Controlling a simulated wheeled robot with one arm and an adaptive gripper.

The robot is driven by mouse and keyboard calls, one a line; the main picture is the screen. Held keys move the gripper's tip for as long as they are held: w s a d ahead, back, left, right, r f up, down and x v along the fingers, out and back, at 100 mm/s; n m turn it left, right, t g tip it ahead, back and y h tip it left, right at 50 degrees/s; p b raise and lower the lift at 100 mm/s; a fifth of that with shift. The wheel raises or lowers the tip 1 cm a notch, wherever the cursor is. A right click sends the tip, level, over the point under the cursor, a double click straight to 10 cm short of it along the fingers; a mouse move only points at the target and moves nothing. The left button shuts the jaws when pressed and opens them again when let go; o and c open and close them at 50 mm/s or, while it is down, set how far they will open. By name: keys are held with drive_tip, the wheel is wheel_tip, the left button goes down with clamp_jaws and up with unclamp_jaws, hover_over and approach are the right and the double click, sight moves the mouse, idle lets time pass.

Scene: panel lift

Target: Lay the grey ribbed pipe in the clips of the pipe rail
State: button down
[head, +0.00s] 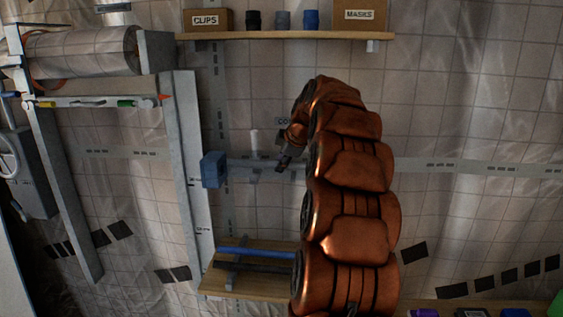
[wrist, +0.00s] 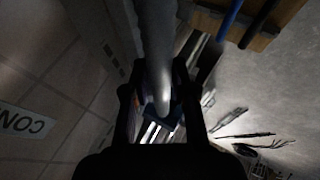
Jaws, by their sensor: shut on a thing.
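My gripper (head: 284,162) is at the end of my copper-coloured arm, in front of the tiled wall. In the wrist view, my gripper (wrist: 161,120) is shut on the grey ribbed pipe (wrist: 156,50), which runs from the top edge down between the fingers. Its ribs are too blurred to make out. In the head view, I cannot clearly separate the pipe from the pale wall band. A blue block (head: 213,169) is left of the gripper. A pale upright piece and a grey clip-like piece (head: 254,172) lie between them; I cannot tell whether they belong to the pipe rail.
A low wooden shelf (head: 215,283) bears a blue pipe (head: 252,252) and a dark pipe (head: 255,266). An upper shelf (head: 285,35) holds boxes and small containers. A pale upright post (head: 190,180) stands left of the blue block.

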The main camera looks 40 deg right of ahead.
drive_tip(key=shift+f+b, duration=1.05)
drive_tip(key=shift+f, duration=0.1)
drive_tip(key=c, duration=0.9)
unclamp_jaws()
drive_tip(key=shift+o, duration=0.2)
drive_tip(key=v, duration=1.2)
